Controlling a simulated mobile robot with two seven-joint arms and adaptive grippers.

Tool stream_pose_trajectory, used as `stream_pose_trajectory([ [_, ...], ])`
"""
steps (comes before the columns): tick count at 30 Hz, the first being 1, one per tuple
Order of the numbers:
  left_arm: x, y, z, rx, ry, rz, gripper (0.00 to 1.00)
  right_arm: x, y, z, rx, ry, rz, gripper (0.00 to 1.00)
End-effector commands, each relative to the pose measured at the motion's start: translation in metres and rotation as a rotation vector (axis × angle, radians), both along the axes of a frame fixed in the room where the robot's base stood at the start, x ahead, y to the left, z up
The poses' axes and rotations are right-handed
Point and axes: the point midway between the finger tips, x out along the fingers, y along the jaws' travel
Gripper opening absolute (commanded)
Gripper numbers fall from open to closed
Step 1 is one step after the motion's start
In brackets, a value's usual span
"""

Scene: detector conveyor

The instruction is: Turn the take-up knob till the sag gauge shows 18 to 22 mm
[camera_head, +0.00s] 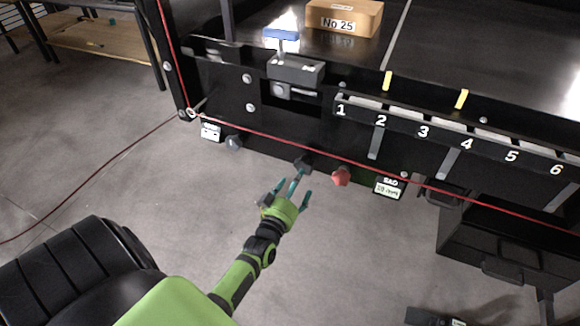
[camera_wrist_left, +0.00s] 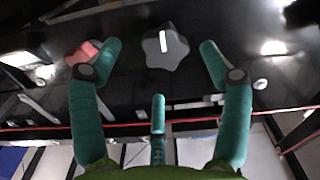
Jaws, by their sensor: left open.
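A dark lobed knob (camera_head: 303,163) is on the black conveyor side, just beyond the fingers of my left gripper (camera_head: 292,187). In the left wrist view the knob (camera_wrist_left: 166,48) has a white pointer line, nearly upright there. The left gripper (camera_wrist_left: 159,55) is open, its fingers spread around the knob's outline with gaps visible; I cannot tell the distance in depth. The sag gauge (camera_head: 388,188) is a small lit display on the conveyor side, right of the knob; its digits are too small to read surely. My right gripper is not in view.
A red knob (camera_head: 341,176) is close right of the dark knob. A red cord (camera_head: 262,138) runs along the conveyor side above the knobs. A black drawer box (camera_head: 490,240) stands at right. The floor in front is mostly clear.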

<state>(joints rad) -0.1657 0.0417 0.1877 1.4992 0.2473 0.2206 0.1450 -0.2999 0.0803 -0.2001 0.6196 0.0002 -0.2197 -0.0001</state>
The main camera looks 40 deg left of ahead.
Motion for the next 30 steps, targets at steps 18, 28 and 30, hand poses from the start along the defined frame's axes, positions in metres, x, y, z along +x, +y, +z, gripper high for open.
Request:
stream_pose_trajectory([
  [18,-0.050,-0.013,0.000,0.001,0.002,-0.002,0.78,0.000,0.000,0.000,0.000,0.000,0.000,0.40],
  [28,-0.050,-0.013,-0.001,0.000,0.004,-0.002,0.78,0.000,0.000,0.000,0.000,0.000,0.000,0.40],
  [30,-0.050,-0.016,-0.009,0.000,0.021,-0.008,0.78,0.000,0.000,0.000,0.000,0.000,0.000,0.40],
])
